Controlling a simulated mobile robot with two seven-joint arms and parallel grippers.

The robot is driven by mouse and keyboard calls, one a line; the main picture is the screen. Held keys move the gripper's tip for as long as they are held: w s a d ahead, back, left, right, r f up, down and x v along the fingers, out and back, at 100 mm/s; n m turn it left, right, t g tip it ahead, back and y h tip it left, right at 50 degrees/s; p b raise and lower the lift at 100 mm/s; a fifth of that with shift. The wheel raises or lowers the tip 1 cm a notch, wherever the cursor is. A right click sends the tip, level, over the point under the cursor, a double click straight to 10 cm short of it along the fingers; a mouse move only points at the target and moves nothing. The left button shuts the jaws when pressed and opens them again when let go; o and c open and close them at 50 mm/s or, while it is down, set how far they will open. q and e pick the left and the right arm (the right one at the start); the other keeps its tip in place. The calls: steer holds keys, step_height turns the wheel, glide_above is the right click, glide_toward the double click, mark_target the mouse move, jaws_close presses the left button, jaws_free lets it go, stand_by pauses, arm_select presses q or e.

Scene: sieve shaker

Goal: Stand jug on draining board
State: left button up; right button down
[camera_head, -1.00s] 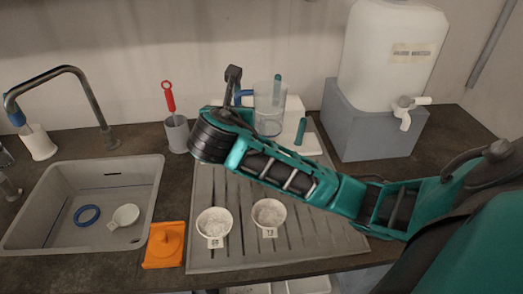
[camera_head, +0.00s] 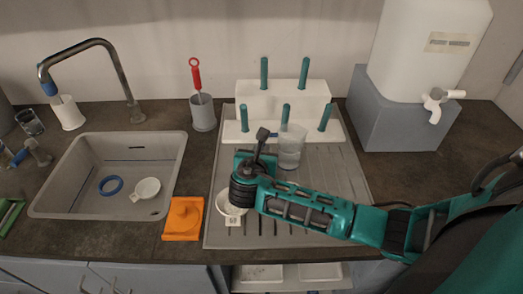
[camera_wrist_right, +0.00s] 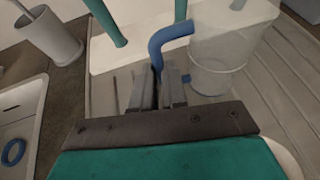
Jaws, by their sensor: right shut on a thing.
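The clear jug (camera_head: 291,148) with a blue handle is upright over the back part of the grey ridged draining board (camera_head: 345,178). Its base appears to be on or just above the board; I cannot tell which. In the right wrist view the jug (camera_wrist_right: 222,50) is right of the fingers, and its blue handle (camera_wrist_right: 168,38) runs down between them. My right gripper (camera_head: 266,135) is shut on this handle; it also shows in the right wrist view (camera_wrist_right: 157,92). My left gripper is not in view.
A white rack (camera_head: 283,97) with teal pegs stands close behind the jug. A white bowl (camera_head: 229,212) is partly hidden under my right wrist. The sink (camera_head: 72,172), an orange piece (camera_head: 183,218) and a grey cup (camera_head: 203,114) are left. A grey block (camera_head: 395,115) under a white tank stands right.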

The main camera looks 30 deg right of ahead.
steer(key=shift+f, duration=0.15)
steer(key=c, duration=1.2)
jaws_free()
steer(key=shift+o, duration=0.2)
steer(key=v, duration=1.2)
